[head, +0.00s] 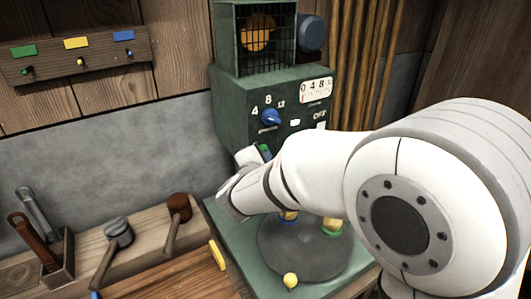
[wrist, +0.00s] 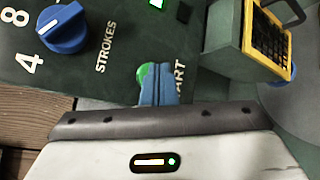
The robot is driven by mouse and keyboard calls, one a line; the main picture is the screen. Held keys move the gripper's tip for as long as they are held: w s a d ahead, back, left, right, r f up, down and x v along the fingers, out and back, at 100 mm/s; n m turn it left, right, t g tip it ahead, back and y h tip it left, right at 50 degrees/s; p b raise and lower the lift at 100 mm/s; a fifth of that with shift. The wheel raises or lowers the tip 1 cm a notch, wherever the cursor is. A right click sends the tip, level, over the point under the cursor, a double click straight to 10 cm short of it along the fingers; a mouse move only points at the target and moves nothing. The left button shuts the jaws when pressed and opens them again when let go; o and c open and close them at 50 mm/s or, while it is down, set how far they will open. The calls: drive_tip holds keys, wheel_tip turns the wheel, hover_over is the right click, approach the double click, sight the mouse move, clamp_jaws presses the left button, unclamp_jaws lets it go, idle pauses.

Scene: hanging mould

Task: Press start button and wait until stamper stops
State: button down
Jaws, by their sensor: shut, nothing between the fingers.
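The green stamping machine (head: 228,98) stands at the back centre. In the wrist view, the round green start button (wrist: 146,72) sits on its panel beside the partly covered word START. My gripper (wrist: 158,88) has its blue fingers closed together, with the tips at the button and covering part of it. I cannot tell whether they touch or press it. In the head view my gripper (head: 265,153) is in front of the panel, with my arm coming from the right. The blue strokes dial (head: 271,117) also shows in the wrist view (wrist: 63,27). The stamper's motion cannot be told.
A white gauge (head: 316,90) and an OFF label are on the panel. A grey round plate (head: 280,255) with coloured pieces lies below, partly behind my arm. Hammers (head: 117,236) and other tools rest on the left bench.

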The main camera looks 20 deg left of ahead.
drive_tip(key=shift+s+d, duration=0.1)
drive_tip(key=shift+s+d+b, duration=0.45)
drive_tip(key=shift+d+b, duration=0.1)
drive_tip(key=shift+b, duration=0.1)
drive_tip(key=s+d+b, duration=0.2)
drive_tip(key=s+d, duration=0.1)
drive_tip(key=shift+s+d, duration=0.15)
drive_tip(key=shift+d, duration=0.25)
idle(0.6)
